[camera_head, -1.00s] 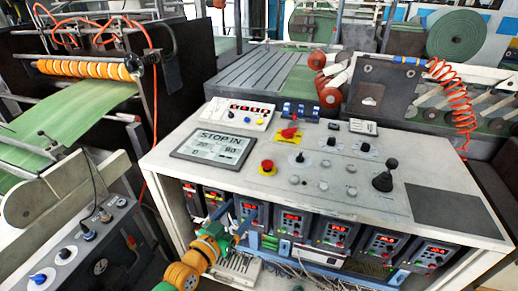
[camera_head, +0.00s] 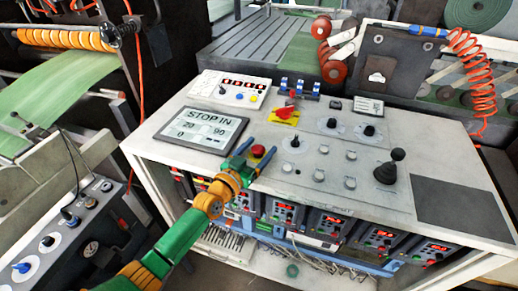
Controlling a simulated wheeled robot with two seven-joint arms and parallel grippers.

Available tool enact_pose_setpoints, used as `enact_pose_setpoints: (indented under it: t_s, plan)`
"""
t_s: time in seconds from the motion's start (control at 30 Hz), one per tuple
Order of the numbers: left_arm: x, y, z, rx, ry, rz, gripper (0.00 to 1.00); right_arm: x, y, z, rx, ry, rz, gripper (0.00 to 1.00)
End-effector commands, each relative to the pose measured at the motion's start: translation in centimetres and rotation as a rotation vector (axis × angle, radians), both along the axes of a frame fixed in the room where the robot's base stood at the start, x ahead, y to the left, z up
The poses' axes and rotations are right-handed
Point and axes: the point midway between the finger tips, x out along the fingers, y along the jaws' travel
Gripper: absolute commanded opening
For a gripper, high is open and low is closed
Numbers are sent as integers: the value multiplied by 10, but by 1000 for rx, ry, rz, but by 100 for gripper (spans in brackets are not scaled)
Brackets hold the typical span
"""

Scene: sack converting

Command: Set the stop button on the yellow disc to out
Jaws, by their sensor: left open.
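The red stop button (camera_head: 258,151) stands on its yellow disc on the white console top, right of the display screen. The disc is mostly hidden by my gripper. The display screen (camera_head: 202,129) reads "STOP IN" with 20 and 90 below. My left gripper (camera_head: 253,157) is open, with its blue fingers on either side of the button; whether they touch it I cannot tell. My right gripper is not in view.
A red switch on a yellow plate (camera_head: 285,114) stands behind the button. Several knobs (camera_head: 294,141) lie to the right, and a black joystick (camera_head: 389,168) stands farther right. A control box (camera_head: 231,90) is at the back left.

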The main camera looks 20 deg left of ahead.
Motion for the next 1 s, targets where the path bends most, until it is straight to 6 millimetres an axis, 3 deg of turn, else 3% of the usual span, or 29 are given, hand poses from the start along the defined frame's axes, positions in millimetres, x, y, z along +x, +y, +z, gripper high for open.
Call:
enact_pose_setpoints:
  t_s: [0.2, 0.5, 1.0]
  plan:
    - [0, 0, 0, 0, 0, 0, 79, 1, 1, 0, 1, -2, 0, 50]
    - [0, 0, 0, -1, 0, 0, 0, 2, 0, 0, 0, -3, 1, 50]
    - [0, 0, 0, -1, 0, 0, 0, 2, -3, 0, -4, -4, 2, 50]
